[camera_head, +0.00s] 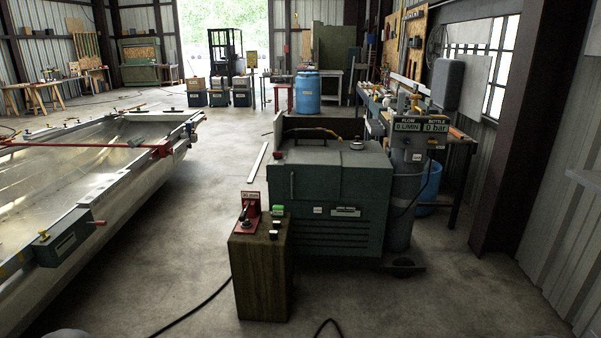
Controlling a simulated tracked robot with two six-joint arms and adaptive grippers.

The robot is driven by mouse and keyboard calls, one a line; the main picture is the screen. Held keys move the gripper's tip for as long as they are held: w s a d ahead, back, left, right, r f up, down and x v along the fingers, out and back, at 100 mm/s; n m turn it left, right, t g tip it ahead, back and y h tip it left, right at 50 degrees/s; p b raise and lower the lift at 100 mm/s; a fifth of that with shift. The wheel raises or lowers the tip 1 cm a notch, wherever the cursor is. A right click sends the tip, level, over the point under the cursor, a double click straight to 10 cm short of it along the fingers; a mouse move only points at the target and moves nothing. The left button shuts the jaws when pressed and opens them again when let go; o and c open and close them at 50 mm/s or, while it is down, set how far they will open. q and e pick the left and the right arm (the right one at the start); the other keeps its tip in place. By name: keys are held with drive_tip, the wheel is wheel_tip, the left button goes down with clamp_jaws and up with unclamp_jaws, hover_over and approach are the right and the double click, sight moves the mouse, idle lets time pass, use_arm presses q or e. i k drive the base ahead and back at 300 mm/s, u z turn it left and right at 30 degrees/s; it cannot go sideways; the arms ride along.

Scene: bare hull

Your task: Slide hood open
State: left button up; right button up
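A grey-green machine cabinet (340,215) stands on the floor right of centre. Its top cover (335,170) has a seam down the middle and a vertical handle at the front left. An open-topped section (310,128) with an orange-yellow line in it shows behind the cover. No part is marked as the hood, so I cannot tell for sure which part it is. Neither of my grippers is in view.
A wooden pedestal (262,270) with a red switch box (250,212) stands close before the cabinet's left side. A gas bottle (405,200) with a flow display (422,127) stands at its right. A metal hull (75,185) lies left. Bare floor lies between, with a black cable (190,310).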

sight(310, 174)
drive_tip(key=u, duration=0.15)
drive_tip(key=i, duration=2.65)
drive_tip(key=u, duration=0.3)
